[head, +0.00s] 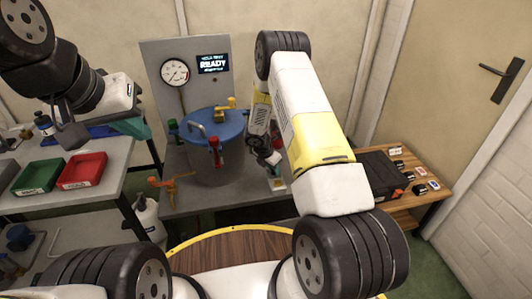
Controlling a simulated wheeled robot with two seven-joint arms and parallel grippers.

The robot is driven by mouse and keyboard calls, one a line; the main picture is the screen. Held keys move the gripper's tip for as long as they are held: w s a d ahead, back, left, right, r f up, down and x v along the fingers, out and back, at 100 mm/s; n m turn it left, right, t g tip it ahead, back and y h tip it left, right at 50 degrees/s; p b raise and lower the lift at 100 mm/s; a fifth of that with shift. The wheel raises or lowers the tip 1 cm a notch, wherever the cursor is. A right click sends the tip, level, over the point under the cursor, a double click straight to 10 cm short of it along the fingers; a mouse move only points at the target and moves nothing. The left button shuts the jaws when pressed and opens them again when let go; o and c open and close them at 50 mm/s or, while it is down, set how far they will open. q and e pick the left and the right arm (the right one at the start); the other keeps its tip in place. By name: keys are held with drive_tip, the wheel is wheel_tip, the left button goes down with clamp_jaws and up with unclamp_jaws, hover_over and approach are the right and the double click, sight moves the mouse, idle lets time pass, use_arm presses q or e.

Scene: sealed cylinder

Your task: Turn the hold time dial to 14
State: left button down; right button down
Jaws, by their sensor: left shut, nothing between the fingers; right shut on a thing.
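The blue-lidded cylinder (218,160) stands on a grey bench. The gauge (175,72) and a lit screen reading READY (213,64) are on the grey panel behind it. My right gripper (268,157) is just right of the cylinder, its fingers small and dark in the head view. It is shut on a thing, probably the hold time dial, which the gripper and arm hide. I cannot read the dial's setting. My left gripper (70,135) is shut and empty over the left table, well away from the cylinder.
A green tray (38,177) and a red tray (82,171) are on the left table. A red lever (215,152) stands at the cylinder's front, and an orange valve (170,186) is at the bench's left front. A wooden table (430,198) with a black case is at right.

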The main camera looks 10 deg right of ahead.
drive_tip(key=m, duration=0.2)
drive_tip(key=m+g, duration=0.1)
drive_tip(key=m, duration=0.1)
drive_tip(key=shift+w+m+g+h, duration=0.1)
drive_tip(key=shift+m+g+h, duration=0.2)
drive_tip(key=shift+m+g, duration=0.5)
drive_tip(key=shift+m, duration=0.9)
drive_tip(key=c, duration=1.2)
unclamp_jaws()
drive_tip(key=shift+c, duration=0.2)
drive_tip(key=v, duration=0.7)
drive_tip(key=shift+a+r, duration=0.3)
drive_tip(key=shift+r, duration=0.05)
drive_tip(key=shift+w, duration=0.1)
